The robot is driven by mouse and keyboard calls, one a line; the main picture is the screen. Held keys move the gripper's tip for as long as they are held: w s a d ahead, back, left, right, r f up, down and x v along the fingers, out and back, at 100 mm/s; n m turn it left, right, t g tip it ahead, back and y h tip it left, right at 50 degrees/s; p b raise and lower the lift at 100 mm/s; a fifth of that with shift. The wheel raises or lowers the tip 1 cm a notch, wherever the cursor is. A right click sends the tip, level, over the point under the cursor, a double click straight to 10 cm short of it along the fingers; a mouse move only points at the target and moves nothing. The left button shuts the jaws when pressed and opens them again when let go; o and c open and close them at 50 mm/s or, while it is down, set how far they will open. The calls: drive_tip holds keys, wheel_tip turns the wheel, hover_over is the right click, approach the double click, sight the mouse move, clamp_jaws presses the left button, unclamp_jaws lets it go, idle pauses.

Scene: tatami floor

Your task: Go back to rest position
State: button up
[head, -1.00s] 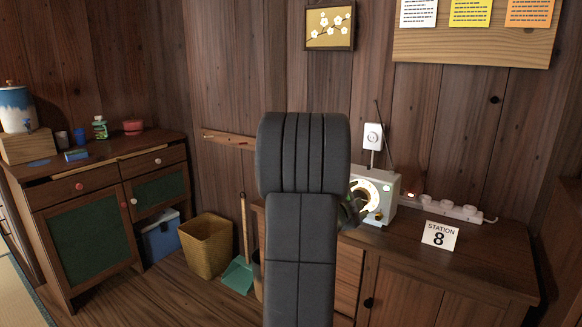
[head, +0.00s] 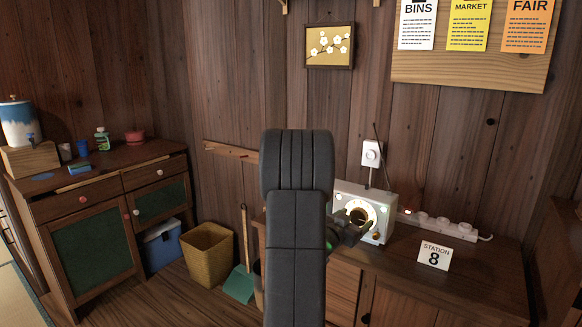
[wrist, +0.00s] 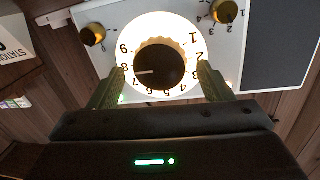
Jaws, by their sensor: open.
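My gripper (head: 352,226) is in front of the white radio (head: 377,204) on the right cabinet, its tip over the lower part of the lit dial. In the wrist view my gripper (wrist: 162,84) is open, with one green finger on each side of the round lit dial (wrist: 188,35). The dark centre knob (wrist: 160,67) lies between the fingers, its white pointer mark near the 8. I cannot tell whether the fingers touch the dial. My dark arm covers the middle of the head view.
A power strip (head: 442,226) and a "Station 8" card (head: 434,255) are right of the radio. A wall switch (head: 372,153) is behind it. A yellow bin (head: 207,255), a broom with teal dustpan (head: 240,284) and a blue cooler (head: 163,245) stand on the floor at left.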

drive_tip(key=shift+n, duration=0.3)
